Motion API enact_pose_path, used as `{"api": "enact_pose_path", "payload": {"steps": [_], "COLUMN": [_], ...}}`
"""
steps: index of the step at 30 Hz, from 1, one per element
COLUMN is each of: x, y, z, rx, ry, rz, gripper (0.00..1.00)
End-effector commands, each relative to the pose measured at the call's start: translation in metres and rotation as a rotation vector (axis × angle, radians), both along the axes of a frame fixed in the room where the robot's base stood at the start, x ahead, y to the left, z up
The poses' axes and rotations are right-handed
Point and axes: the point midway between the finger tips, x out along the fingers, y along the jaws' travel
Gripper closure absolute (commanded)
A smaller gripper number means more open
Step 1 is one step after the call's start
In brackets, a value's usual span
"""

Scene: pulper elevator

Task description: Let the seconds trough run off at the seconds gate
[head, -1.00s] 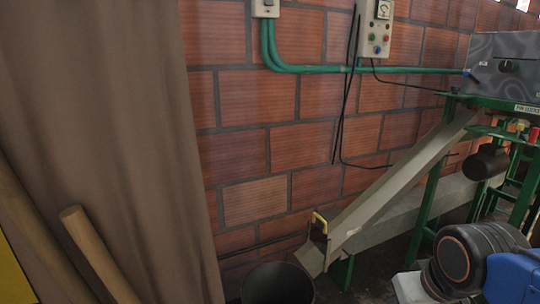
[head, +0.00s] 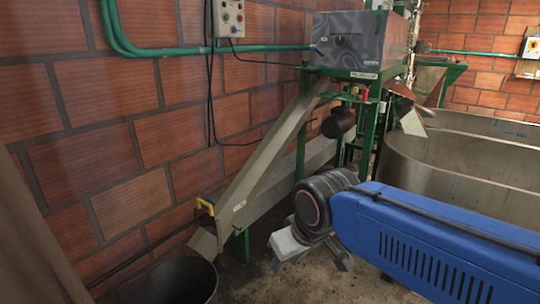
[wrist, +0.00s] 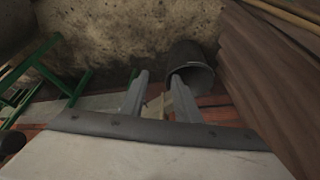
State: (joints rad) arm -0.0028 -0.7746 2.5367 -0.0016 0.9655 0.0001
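A grey metal trough (head: 265,155) slopes down to the left from the green-framed machine. Whether the trough holds anything cannot be told.
A second grey channel (head: 318,152) runs behind the sloped trough. The grey machine box (head: 365,42) stands on a green frame (head: 372,125). A large metal tank (head: 450,165) is at right. A brown curtain (head: 40,245) hangs at left. Some floor is bare around my gripper.

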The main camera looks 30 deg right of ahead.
Motion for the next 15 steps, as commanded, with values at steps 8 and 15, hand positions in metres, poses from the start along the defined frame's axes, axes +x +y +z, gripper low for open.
{"api": "enact_pose_path", "payload": {"steps": [8, 15], "x": [0.005, 0.047], "y": [0.001, 0.005], "z": [0.004, 0.033], "rx": [-0.002, -0.012], "ry": [0.002, 0.018], "rz": [0.006, 0.049], "gripper": [1.0, 1.0]}}
